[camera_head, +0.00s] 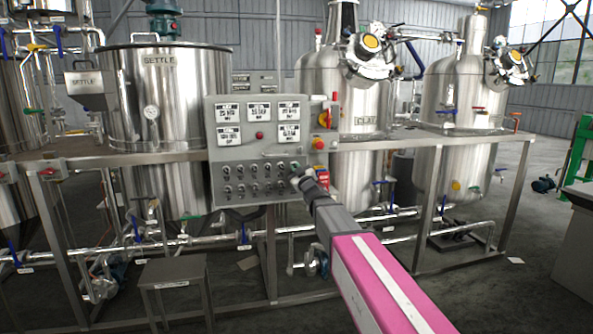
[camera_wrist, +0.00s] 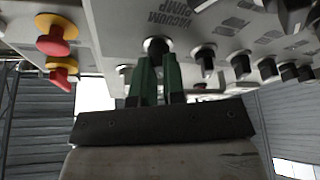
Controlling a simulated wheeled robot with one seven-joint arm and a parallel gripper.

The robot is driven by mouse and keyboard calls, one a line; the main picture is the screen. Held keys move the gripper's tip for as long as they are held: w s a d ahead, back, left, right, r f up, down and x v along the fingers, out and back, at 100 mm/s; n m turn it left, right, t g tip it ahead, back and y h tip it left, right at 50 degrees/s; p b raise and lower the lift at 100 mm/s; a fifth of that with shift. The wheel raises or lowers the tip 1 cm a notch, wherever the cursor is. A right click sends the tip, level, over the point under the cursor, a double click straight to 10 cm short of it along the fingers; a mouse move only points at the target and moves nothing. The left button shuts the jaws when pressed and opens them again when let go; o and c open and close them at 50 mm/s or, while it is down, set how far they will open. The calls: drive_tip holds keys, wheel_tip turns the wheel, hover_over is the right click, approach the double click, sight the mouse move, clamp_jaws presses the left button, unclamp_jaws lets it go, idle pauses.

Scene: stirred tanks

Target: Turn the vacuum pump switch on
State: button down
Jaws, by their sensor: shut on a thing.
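The grey control panel (camera_head: 213,150) stands in the middle of the head view, with display tiles above and two rows of black switches below. In the wrist view, the "VACUUM PUMP" label (camera_wrist: 167,15) is printed on the panel beside a black switch (camera_wrist: 157,43). My gripper (camera_wrist: 159,62) has green fingers shut on this vacuum pump switch. In the head view, my gripper (camera_head: 297,174) is at the right end of the upper switch row and hides the switch there. I cannot tell the switch's turned position.
Other black switches (camera_wrist: 204,55) sit close by in a row. Red-and-yellow emergency buttons (camera_wrist: 57,38) project near the panel's edge. Steel tanks (camera_head: 180,80) stand behind the frame rail (camera_head: 75,162). A small metal stool (camera_head: 175,272) stands on the floor at left.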

drive_tip(key=m+h, duration=0.2)
drive_tip(key=m, duration=0.3)
drive_tip(key=m+t+h, duration=0.1)
drive_tip(key=m+h, duration=0.2)
drive_tip(key=m, duration=0.3)
drive_tip(key=m+t+h, duration=0.1)
drive_tip(key=m+h, duration=0.2)
drive_tip(key=m, duration=0.2)
drive_tip(key=shift+w+a+r, duration=0.1)
drive_tip(key=shift+a, duration=0.2)
drive_tip(key=shift+m, duration=0.5)
drive_tip(key=c, duration=1.2)
unclamp_jaws()
drive_tip(key=a+v, duration=0.1)
drive_tip(key=v, duration=0.9)
drive_tip(key=shift+s+d+f, duration=0.25)
drive_tip(key=shift+s+d, duration=0.15)
drive_tip(key=shift+d, duration=0.05)
